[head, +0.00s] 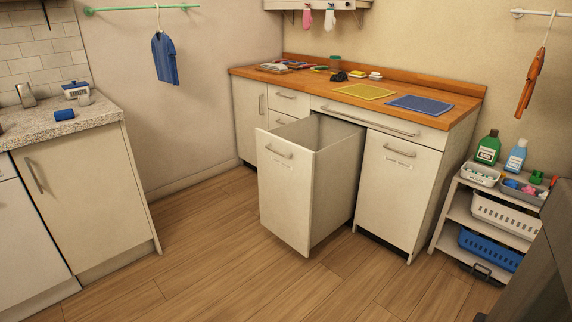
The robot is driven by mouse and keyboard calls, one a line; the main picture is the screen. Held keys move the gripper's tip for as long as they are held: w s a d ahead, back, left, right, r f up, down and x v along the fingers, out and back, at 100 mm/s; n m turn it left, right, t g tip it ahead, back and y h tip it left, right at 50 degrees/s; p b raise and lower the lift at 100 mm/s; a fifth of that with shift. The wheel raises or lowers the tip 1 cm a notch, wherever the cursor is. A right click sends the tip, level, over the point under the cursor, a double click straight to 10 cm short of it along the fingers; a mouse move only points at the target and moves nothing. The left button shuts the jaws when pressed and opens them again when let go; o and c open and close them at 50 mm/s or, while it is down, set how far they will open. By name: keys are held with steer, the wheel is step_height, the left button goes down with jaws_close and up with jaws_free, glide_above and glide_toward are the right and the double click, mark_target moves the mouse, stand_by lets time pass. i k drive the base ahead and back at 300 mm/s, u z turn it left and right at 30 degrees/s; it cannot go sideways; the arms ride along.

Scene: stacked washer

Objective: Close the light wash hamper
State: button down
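A tall cream pull-out hamper (285,195) stands far out from the counter in the middle of the head view. Its top is open and its inside looks empty as far as it shows. It has a bar handle (279,151) near the top of its front and a small label below, too small to read. A second hamper front (395,195), to its right, is flush with the counter and has a similar handle and label. I cannot read which one is marked light wash. My gripper is not in view.
The wooden counter (430,88) holds a yellow mat (364,92) and a blue mat (420,104). A shelf with baskets (505,216) and bottles stands at right. A stone-topped cabinet (85,195) stands at left. The wooden floor (205,275) before the pulled-out hamper is clear.

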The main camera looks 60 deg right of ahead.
mark_target(309, 169)
steer(key=z, duration=0.15)
steer(key=i, duration=0.9)
steer(key=u, duration=0.05)
